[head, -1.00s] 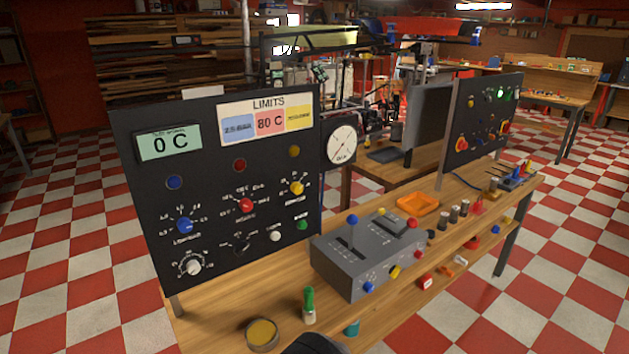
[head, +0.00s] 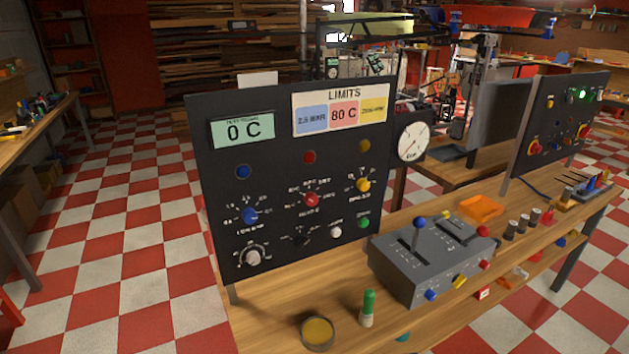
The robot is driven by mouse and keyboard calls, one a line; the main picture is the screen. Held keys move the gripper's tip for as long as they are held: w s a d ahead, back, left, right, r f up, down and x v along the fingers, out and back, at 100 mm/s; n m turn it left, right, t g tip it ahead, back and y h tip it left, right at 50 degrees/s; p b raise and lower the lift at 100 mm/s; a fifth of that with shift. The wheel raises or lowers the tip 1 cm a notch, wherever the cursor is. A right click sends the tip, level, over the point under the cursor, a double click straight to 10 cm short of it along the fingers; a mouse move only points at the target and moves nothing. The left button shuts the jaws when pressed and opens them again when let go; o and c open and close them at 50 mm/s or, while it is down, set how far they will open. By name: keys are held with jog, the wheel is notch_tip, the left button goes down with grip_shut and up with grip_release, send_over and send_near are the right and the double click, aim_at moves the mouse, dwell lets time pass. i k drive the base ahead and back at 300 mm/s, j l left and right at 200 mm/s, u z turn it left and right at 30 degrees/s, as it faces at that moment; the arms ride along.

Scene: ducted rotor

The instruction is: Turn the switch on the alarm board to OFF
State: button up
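Two dark upright boards stand on the wooden bench (head: 275,300); no readable label tells me which is the alarm board. The near board (head: 220,180) has a 0 C display (head: 243,132), a LIMITS card and several knobs: blue (head: 250,216), red (head: 311,200), yellow (head: 363,185), white (head: 253,258) and black (head: 302,240). The far board (head: 552,112) at the right carries a lit green lamp (head: 582,93) and red-and-yellow switches (head: 534,146) (head: 585,131). Their lettering is too small to read. My gripper is out of view.
A grey lever console (head: 400,265), a round gauge (head: 412,142), an orange tray (head: 481,208), a green-capped bottle (head: 368,308) and a round tin (head: 318,333) are on or above the bench. Checkered floor is clear at left, before another bench (head: 45,115).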

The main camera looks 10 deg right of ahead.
aim_at(301, 241)
jog(key=i+j+u, duration=0.1)
jog(key=u, duration=0.25)
jog(key=i+u, duration=0.15)
jog(key=u, duration=0.2)
jog(key=i+u, duration=0.15)
jog(key=u, duration=0.15)
